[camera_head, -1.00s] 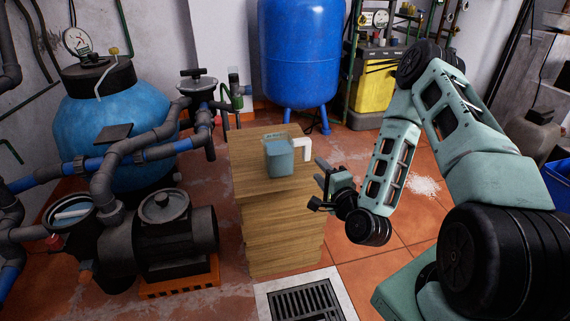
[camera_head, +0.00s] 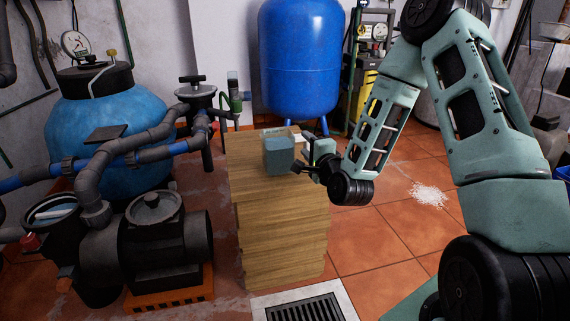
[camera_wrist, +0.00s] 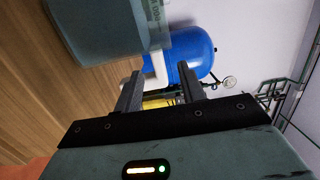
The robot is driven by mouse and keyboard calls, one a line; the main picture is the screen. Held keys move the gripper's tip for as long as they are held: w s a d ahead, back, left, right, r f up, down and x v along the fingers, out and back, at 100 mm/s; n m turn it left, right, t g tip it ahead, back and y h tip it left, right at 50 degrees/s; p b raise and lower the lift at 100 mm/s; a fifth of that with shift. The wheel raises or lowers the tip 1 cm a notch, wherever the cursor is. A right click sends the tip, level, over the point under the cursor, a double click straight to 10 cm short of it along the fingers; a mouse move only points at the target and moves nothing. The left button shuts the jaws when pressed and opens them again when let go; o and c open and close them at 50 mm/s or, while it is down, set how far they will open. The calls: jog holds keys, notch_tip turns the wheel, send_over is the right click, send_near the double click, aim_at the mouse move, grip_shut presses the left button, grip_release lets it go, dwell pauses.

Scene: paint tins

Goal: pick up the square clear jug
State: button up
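The square clear jug (camera_head: 279,155) stands upright on top of the wooden cabinet (camera_head: 245,185). It looks bluish-grey, and its white handle is on the right side, partly hidden behind my gripper. In the wrist view the jug (camera_wrist: 98,25) fills the upper left, with printed marks on its wall and the white handle ahead of my fingers. My gripper (camera_head: 306,162) is just right of the jug at about its height. Its two fingers are apart with nothing clasped; I cannot tell whether the handle lies between the tips or just beyond them.
A blue pressure tank (camera_head: 300,65) stands behind the cabinet. A pump (camera_head: 155,235) and a blue filter vessel (camera_head: 105,135) with pipes crowd the left side. A floor drain (camera_head: 305,307) lies in front. Tiled floor (camera_head: 385,225) is open to the right.

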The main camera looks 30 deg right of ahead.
aim_at(300, 140)
jog(key=shift+w+d, duration=0.1)
jog(key=shift+w, duration=0.6)
jog(key=w+b, duration=0.2)
jog(key=w, duration=0.2)
jog(key=shift+d+f+b, duration=0.1)
jog(key=shift+f+b, duration=0.15)
jog(key=shift+b, duration=0.15)
jog(key=shift+w+d+r, duration=0.1)
jog(key=shift+w+r, duration=0.05)
jog(key=shift+w, duration=0.5)
grip_shut()
